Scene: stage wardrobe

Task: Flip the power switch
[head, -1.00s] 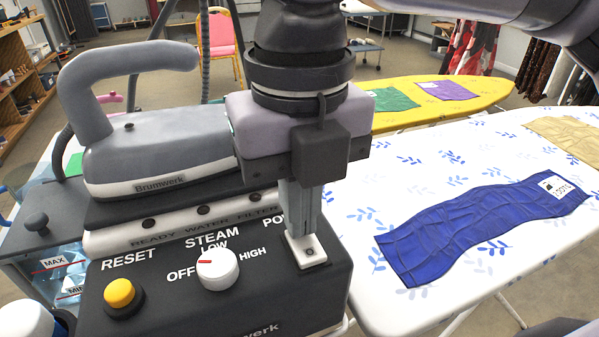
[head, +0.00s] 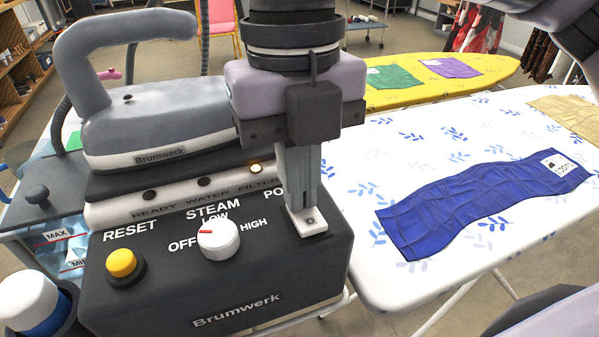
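The dark Brumwerk steam station (head: 240,308) fills the lower left of the head view. Its top bears a yellow reset button (head: 121,263) and a white steam knob (head: 218,238) with its red mark toward OFF. A pale switch plate (head: 314,227) with a screw lies to the right of the knob. My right gripper (head: 300,205) points straight down there, its fingers together at the plate. The fingers hide the switch itself and part of the POWER label, so the switch position and contact cannot be told. My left gripper is not in view.
A grey iron (head: 160,140) rests behind the panel, left of my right gripper. An ironing board (head: 400,265) with a blue cloth (head: 480,210) stands at the right. A white-and-blue cylinder (head: 27,300) stands at the lower left. A yellow board (head: 420,78) is behind.

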